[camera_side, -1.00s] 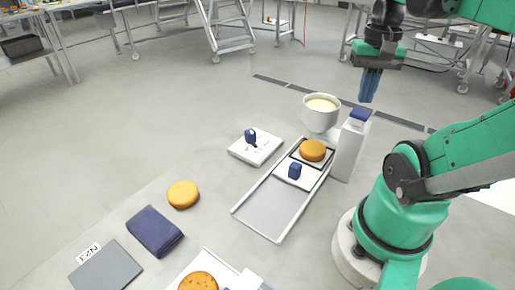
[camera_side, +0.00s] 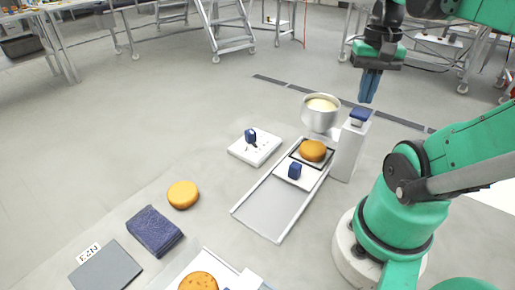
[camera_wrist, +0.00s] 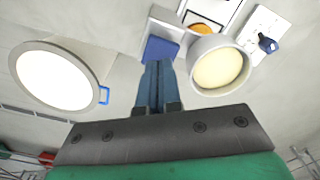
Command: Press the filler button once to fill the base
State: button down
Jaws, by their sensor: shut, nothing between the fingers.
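The filler is a white post (camera_side: 349,150) with a blue button (camera_side: 360,115) on top. A round pot of pale cream (camera_side: 321,105) sits beside it, at its left. The base, an orange-brown round (camera_side: 312,150), lies on a dark-edged plate just below the pot, and its visible top looks plain.
A grey channel (camera_side: 270,208) with a blue-knobbed slider (camera_side: 295,171) runs toward the front. A white box with a blue lever (camera_side: 251,136) stands left of it. Another round (camera_side: 183,194) and a blue folded cloth (camera_side: 154,231) lie left. A large white-topped pot (camera_wrist: 57,79) shows in the wrist view.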

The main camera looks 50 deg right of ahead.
aim_at(361, 112)
jog(key=shift+f, duration=1.7)
jog(key=shift+r, duration=1.75)
jog(key=shift+r, duration=0.1)
jog(key=shift+r, duration=2.95)
jog(key=w+a+f+n+t, duration=0.3)
jog(key=w+a+f+n, duration=0.2)
jog(key=w+a+n, duration=0.1)
jog(key=w+a+f+n+t, duration=0.4)
jog(key=w+a+f+n, duration=0.1)
jog(key=w+a, duration=0.3)
jog(key=shift+a+f+n, duration=0.25)
jog(key=shift+a+n, duration=0.25)
jog(key=shift+a, duration=0.25)
